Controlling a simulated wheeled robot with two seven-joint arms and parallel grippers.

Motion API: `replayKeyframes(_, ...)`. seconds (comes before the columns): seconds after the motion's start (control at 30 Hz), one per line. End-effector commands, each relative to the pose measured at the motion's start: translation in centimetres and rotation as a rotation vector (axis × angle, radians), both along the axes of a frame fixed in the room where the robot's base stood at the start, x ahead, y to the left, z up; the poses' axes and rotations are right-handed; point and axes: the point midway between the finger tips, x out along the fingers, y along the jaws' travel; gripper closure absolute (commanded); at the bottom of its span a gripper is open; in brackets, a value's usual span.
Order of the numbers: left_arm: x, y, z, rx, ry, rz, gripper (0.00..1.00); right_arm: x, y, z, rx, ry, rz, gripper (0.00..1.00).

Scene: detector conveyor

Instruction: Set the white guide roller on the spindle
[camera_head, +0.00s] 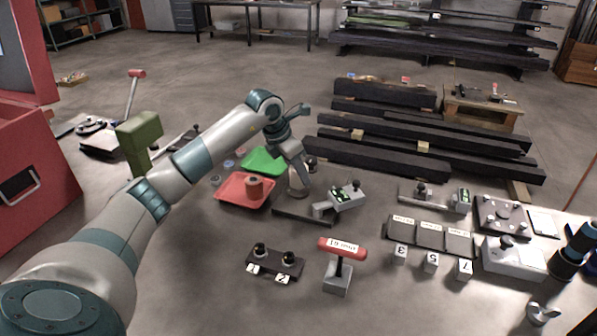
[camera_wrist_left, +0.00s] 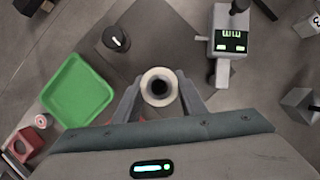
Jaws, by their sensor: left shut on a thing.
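The white guide roller (camera_wrist_left: 148,80) is between the fingers of my left gripper (camera_wrist_left: 160,95), its dark bore facing the wrist camera. In the head view, my left gripper (camera_head: 296,178) points down with the pale roller (camera_head: 298,188) at its tips, above the dark base plate. A short black post with a pale mark on top, seemingly the spindle (camera_wrist_left: 117,39), stands on the dark plate (camera_wrist_left: 160,30), up and left of the roller in the wrist view. The roller is apart from this post. My right gripper is not in view.
A grey device with green displays (camera_head: 345,196) stands close right of the gripper. A red tray (camera_head: 232,199) with a brownish roller (camera_head: 254,187) and a green tray (camera_head: 262,162) lie left. A red-topped stand (camera_head: 343,250) is nearer. Dark beams (camera_head: 400,155) lie behind.

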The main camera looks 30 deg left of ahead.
Motion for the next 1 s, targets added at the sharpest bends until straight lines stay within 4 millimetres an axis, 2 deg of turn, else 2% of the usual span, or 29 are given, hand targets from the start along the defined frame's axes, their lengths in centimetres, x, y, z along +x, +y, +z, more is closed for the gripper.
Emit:
replayKeyframes(0.3,0.03,0.01,-0.78,0.000,-0.001,0.000,0.89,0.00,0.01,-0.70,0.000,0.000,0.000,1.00)
replayKeyframes(1.0,0.03,-0.01,-0.98,0.000,-0.001,0.000,0.89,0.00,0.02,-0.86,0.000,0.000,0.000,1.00)
